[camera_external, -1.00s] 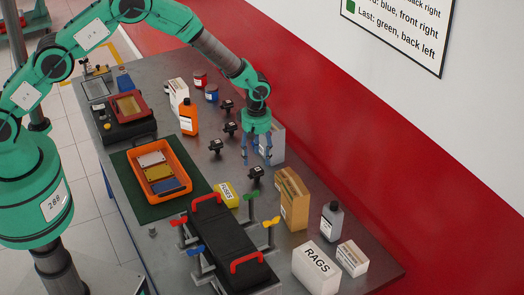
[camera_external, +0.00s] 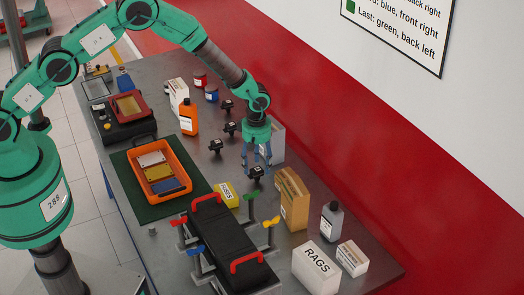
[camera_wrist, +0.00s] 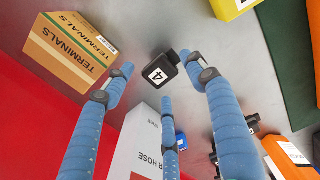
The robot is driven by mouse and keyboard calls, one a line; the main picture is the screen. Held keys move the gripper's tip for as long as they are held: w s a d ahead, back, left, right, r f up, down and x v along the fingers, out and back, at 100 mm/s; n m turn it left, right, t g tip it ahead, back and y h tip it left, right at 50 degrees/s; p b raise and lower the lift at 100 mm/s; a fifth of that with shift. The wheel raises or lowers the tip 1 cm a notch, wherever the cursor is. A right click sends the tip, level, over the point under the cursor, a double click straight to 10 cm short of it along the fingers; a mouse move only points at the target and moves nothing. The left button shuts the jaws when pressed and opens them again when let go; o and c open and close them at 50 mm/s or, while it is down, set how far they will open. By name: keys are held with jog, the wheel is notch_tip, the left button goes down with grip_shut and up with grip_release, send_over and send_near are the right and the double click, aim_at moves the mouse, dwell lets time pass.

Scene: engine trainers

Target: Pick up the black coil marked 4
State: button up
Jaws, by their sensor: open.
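The black coil marked 4 (camera_wrist: 160,71) stands on the metal bench, its white label facing up in the wrist view. In the external view this coil (camera_external: 256,173) is just below my gripper (camera_external: 257,166). My gripper's blue fingers (camera_wrist: 165,85) are spread open around the view of the coil and hold nothing. In the external view the fingertips are close to the coil; I cannot tell whether any touches it.
Other black coils (camera_external: 215,146) stand farther back. A Terminals box (camera_wrist: 70,47) is beside the coil, and a grey-white hose box (camera_wrist: 137,140) stands behind the fingers. A yellow fuses box (camera_external: 227,195) and a black engine trainer with red handles (camera_external: 225,245) are nearby.

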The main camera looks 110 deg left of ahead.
aim_at(257, 169)
jog(key=shift+f, duration=1.5)
jog(key=c, duration=1.4)
jog(key=shift+o, duration=0.2)
jog(key=shift+r, duration=0.25)
jog(key=shift+r, duration=0.45)
jog(key=shift+s+d+r, duration=0.1)
jog(key=shift+s+r, duration=0.05)
jog(key=shift+r, duration=0.45)
jog(key=shift+s+d+r, duration=0.1)
jog(key=shift+r, duration=0.45)
jog(key=s+d+r, duration=0.1)
jog(key=s+d, duration=0.7)
jog(key=s, duration=0.5)
jog(key=shift+d+r+b, duration=0.15)
jog(key=shift+b, duration=0.25)
